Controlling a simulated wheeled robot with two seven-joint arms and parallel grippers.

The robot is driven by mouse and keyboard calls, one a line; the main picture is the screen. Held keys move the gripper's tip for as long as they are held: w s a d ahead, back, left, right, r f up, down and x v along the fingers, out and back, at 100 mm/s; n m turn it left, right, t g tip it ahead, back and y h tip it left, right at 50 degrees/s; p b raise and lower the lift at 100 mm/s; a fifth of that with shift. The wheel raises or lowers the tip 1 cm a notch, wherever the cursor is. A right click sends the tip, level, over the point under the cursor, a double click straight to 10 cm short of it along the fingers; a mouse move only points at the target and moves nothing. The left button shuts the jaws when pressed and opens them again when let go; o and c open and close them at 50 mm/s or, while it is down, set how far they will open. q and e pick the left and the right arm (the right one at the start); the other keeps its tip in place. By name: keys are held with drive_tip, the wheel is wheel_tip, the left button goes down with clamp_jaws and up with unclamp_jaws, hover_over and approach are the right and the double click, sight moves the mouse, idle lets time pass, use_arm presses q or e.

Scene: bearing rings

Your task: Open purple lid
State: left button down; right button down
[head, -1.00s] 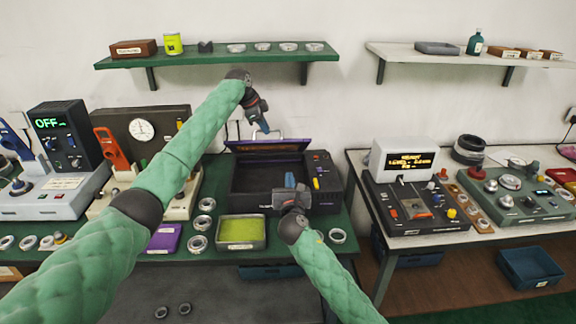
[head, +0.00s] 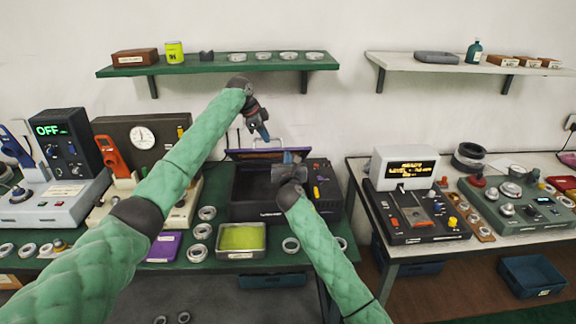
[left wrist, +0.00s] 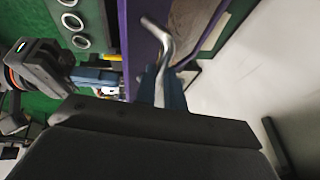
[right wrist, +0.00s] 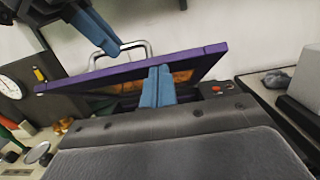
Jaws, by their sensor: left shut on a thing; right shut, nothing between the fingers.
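The purple lid (head: 240,155) stands tilted up at the back of a black case (head: 252,190). Its purple edge (right wrist: 110,74) and lighter orange inner panel show in the right wrist view. A bent metal handle (right wrist: 132,46) is on the lid. My left gripper (head: 265,134) is shut on this handle, which also shows between its blue fingers in the left wrist view (left wrist: 163,80). My right gripper (head: 290,157) is shut and empty, over the case opening. Its blue fingers (right wrist: 158,85) overlap the lid's inner side in view; I cannot tell if they touch.
A tray with a yellow-green pad (head: 241,238) and several metal rings (head: 203,231) lie in front of the case. A green shelf (head: 220,70) hangs above. A second bench (head: 400,250) stands right.

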use_arm(q)
drive_tip(key=shift+a+f, duration=0.15)
drive_tip(key=shift+f, duration=0.3)
use_arm(e)
drive_tip(key=shift+w+r, duration=0.4)
drive_tip(key=shift+r, duration=0.15)
use_arm(q)
drive_tip(key=shift+f, duration=0.1)
use_arm(e)
drive_tip(key=shift+w+d+r, duration=0.15)
drive_tip(key=shift+r, duration=0.05)
use_arm(q)
drive_tip(key=c, duration=1.5)
unclamp_jaws()
use_arm(e)
drive_tip(key=shift+w+f, duration=0.1)
drive_tip(key=shift+f, duration=0.05)
use_arm(q)
drive_tip(key=shift+r, duration=0.2)
